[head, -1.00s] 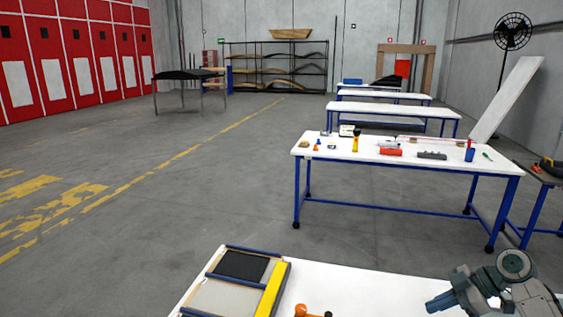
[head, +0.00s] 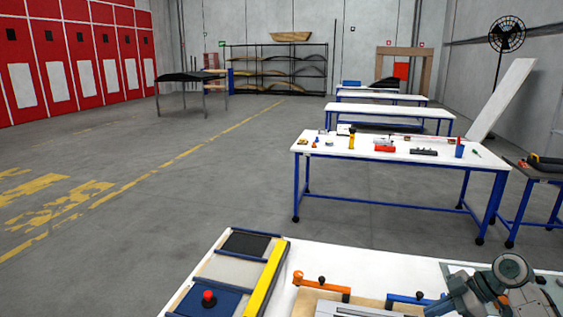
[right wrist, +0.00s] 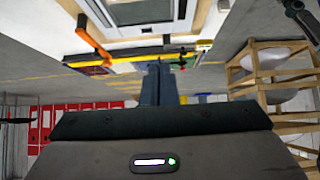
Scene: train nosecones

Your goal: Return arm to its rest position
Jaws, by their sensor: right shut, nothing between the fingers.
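My right arm (head: 500,280) is folded low at the right edge of the head view, above the near white table (head: 345,260). My right gripper (head: 437,307) points left there, close to the bottom edge. In the right wrist view, my right gripper (right wrist: 158,72) shows two dark fingers together with nothing between them. My left gripper is not in view.
The near table holds a tray with a yellow bar (head: 266,282), a red knob (head: 209,298), an orange clamp (head: 320,286) and a blue clamp (head: 405,299). A second white table (head: 330,151) with tools stands beyond. The floor to the left is clear.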

